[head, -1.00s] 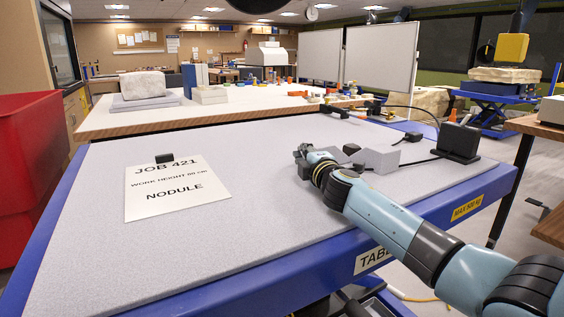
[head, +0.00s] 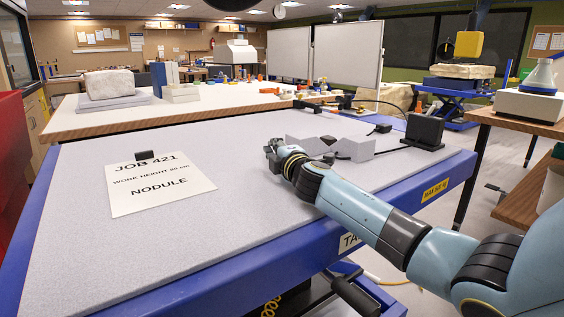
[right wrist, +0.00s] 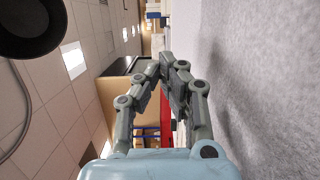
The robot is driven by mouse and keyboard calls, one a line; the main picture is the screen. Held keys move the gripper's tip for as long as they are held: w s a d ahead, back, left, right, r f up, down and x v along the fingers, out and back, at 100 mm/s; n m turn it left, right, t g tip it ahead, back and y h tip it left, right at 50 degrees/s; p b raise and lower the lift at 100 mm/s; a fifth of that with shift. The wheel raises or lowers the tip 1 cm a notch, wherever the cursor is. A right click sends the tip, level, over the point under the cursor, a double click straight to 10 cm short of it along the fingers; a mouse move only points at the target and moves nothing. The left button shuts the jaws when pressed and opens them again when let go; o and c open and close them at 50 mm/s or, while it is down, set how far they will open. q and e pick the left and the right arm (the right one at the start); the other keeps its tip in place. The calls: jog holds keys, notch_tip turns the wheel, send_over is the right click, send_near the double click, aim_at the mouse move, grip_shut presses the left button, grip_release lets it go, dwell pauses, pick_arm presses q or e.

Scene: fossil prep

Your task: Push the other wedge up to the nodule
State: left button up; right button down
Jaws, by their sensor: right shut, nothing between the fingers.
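Two light grey wedges stand on the grey table top in the head view. The left wedge (head: 306,146) is partly behind my right arm, and the right wedge (head: 355,148) shows more fully. Between them is a small dark lump, which looks like the nodule (head: 328,140). I cannot tell whether either wedge touches it. My right gripper (head: 271,149) is low over the table, left of the left wedge, with a gap between them. In the right wrist view the gripper (right wrist: 168,58) has its fingertips together and empty, beside the table surface. My left gripper is not in view.
A black box (head: 424,132) with a cable stands right of the wedges. A job card (head: 162,184) with a dark block (head: 145,155) at its top edge lies on the left. The table (head: 150,250) is clear across its front and middle.

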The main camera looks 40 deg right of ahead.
jog(key=s, duration=0.2)
jog(key=shift+s+d+f, duration=0.2)
jog(key=shift+s+d, duration=0.05)
jog(key=shift+s, duration=0.1)
jog(key=v, duration=0.5)
jog(key=shift+s+a+r, duration=0.1)
jog(key=shift+s+a, duration=0.1)
jog(key=shift+a, duration=0.1)
jog(key=shift+s, duration=0.35)
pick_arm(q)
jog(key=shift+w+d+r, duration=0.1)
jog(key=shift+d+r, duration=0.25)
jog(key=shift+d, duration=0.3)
pick_arm(e)
jog(key=shift+a, duration=0.1)
